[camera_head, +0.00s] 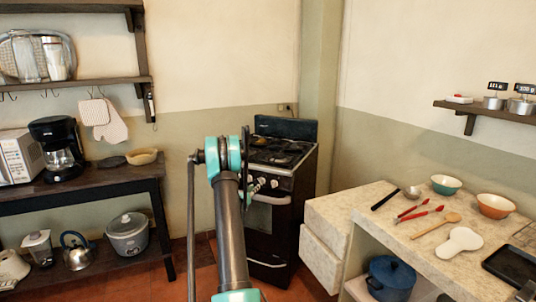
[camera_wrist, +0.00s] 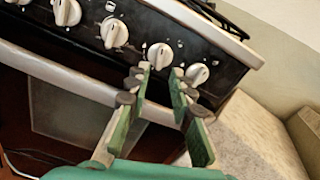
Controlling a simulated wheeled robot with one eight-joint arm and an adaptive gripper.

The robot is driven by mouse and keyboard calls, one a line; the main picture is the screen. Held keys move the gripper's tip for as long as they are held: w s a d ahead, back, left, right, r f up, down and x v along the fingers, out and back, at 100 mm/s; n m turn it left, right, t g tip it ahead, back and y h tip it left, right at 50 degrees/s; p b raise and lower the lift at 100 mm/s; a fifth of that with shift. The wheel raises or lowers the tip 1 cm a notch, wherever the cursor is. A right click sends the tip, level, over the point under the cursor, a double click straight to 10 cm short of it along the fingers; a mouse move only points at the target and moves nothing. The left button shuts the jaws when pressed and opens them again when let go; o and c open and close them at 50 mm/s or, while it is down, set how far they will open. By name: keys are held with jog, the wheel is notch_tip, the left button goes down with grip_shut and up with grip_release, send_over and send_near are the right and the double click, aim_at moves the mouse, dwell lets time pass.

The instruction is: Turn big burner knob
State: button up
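The black stove (camera_head: 285,205) stands against the back wall, with pale knobs along its front panel (camera_wrist: 140,20). In the wrist view several white knobs run in a slanting row. One knob (camera_wrist: 160,55) lies just beyond and between my fingertips. Another knob (camera_wrist: 196,74) is just right of the right fingertip, and a third (camera_wrist: 114,32) is up and left. I cannot tell which is the big burner knob. My gripper (camera_wrist: 160,74) is open, with nothing held. Contact with a knob cannot be made out. In the head view my arm partly hides the stove's left side.
The oven handle (camera_wrist: 60,72) runs below the panel, under my left finger. A pale counter (camera_head: 375,200) stands right of the stove, holding utensils and bowls. A dark table (camera_head: 95,185) with a coffee maker (camera_head: 57,148) is at left. Some floor shows between.

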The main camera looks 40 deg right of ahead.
jog(key=shift+s+a, duration=0.2)
jog(key=shift+a, duration=0.1)
jog(key=shift+o, duration=0.5)
jog(key=shift+o, duration=0.4)
jog(key=m, duration=3.6)
send_near(260, 181)
jog(key=x, duration=0.8)
jog(key=shift+w+d+r, duration=0.1)
jog(key=shift+w+d, duration=0.05)
jog(key=shift+d, duration=0.05)
